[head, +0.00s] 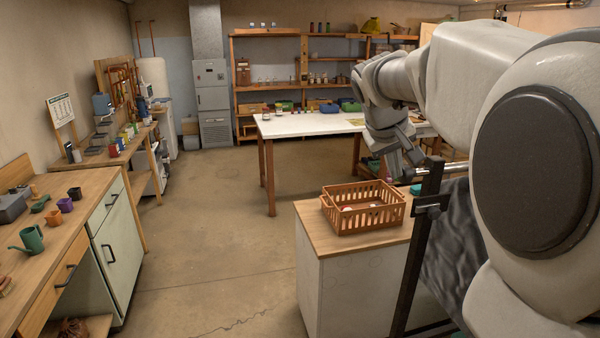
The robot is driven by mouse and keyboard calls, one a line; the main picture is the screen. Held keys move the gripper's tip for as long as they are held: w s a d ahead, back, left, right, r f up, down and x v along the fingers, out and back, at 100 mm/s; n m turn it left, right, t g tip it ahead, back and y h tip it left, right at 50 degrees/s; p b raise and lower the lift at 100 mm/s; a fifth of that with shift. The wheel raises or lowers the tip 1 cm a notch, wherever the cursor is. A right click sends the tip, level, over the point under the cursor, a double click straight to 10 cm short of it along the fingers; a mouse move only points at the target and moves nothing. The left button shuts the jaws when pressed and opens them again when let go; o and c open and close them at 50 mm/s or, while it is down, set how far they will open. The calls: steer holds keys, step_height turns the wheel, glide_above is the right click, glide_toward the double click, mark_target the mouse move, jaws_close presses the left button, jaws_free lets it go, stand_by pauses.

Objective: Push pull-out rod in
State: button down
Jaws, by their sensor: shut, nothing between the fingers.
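A pale metal rod (455,168) shows at the right, running roughly level behind a dark upright post (428,215). It looks like the pull-out rod. Its right end is hidden behind my arm, and its left end is hard to make out near my gripper. My gripper (414,160) points down just left of the post, above the right end of the wooden counter. Its fingers are shut with nothing held. It is close to the rod in the picture; I cannot tell whether they touch.
An orange basket (338,222) stands on the small wooden-topped cabinet (311,225) below my gripper. Dark cloth-like material (455,240) hangs right of the post. A white-topped table (300,124) stands behind. Open floor (215,235) lies to the left.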

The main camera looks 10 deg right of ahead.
mark_target(409, 170)
steer(key=shift+d, duration=1.75)
steer(key=shift+d+r, duration=0.1)
